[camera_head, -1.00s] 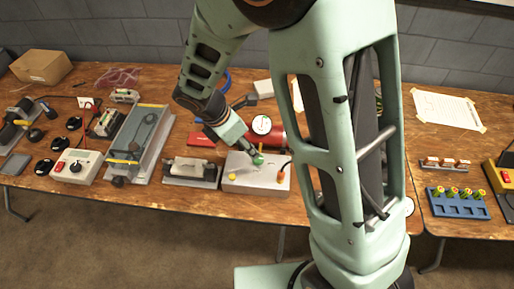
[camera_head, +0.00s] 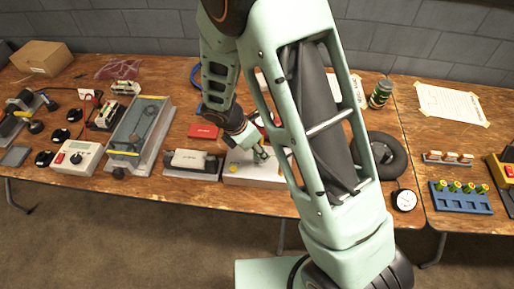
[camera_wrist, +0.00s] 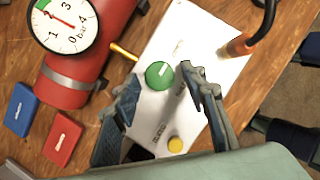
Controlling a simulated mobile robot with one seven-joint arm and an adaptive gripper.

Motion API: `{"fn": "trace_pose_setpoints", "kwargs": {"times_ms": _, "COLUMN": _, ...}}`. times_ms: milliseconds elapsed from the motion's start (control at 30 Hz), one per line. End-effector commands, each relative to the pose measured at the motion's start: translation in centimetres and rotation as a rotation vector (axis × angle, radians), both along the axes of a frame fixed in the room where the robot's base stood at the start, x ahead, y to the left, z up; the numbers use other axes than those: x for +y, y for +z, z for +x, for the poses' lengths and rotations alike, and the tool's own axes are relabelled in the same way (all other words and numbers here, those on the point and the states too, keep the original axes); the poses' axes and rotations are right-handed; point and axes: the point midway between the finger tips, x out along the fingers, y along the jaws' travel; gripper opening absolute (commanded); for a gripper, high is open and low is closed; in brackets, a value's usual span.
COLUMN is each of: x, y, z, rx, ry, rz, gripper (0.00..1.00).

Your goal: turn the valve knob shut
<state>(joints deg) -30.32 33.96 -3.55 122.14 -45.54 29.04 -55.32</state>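The valve knob (camera_wrist: 159,75) is round and green with a pale mark on its top. It sits on a white box (camera_wrist: 190,42), which also shows in the head view (camera_head: 236,169). My gripper (camera_wrist: 160,77) is open, with one finger to the left of the knob and one to the right. In the wrist view the knob appears between the fingertips with gaps on both sides; I cannot tell how deep the fingers reach. In the head view my gripper (camera_head: 259,153) is over the box and the knob is not clearly visible.
A yellow button (camera_wrist: 175,145), a brass lever (camera_wrist: 123,51) and an orange cable plug (camera_wrist: 238,46) are close to the knob. A red cylinder (camera_wrist: 92,55) with a dial gauge (camera_wrist: 63,23) lies beside the box. A grey device (camera_head: 193,162) stands left of it.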

Motion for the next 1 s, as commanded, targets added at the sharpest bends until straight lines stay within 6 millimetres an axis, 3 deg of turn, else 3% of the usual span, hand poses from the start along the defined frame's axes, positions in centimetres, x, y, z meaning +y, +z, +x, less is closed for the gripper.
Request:
{"fn": "trace_pose_setpoints", "kwargs": {"times_ms": 33, "x": 0.00, "y": 0.01, "z": 0.00, "rx": 0.000, "ry": 0.000, "rz": 0.000, "gripper": 0.32}}
{"fn": "trace_pose_setpoints", "kwargs": {"times_ms": 300, "x": 0.00, "y": 0.03, "z": 0.00, "rx": 0.000, "ry": 0.000, "rz": 0.000, "gripper": 0.02}}
{"fn": "trace_pose_setpoints", "kwargs": {"times_ms": 667, "x": 0.04, "y": 0.08, "z": 0.14, "rx": -0.001, "ry": -0.065, "rz": 0.000, "gripper": 0.02}}
{"fn": "trace_pose_setpoints", "kwargs": {"times_ms": 1000, "x": 0.13, "y": 0.08, "z": 0.43, "rx": -0.001, "ry": -0.319, "rz": 0.000, "gripper": 0.02}}
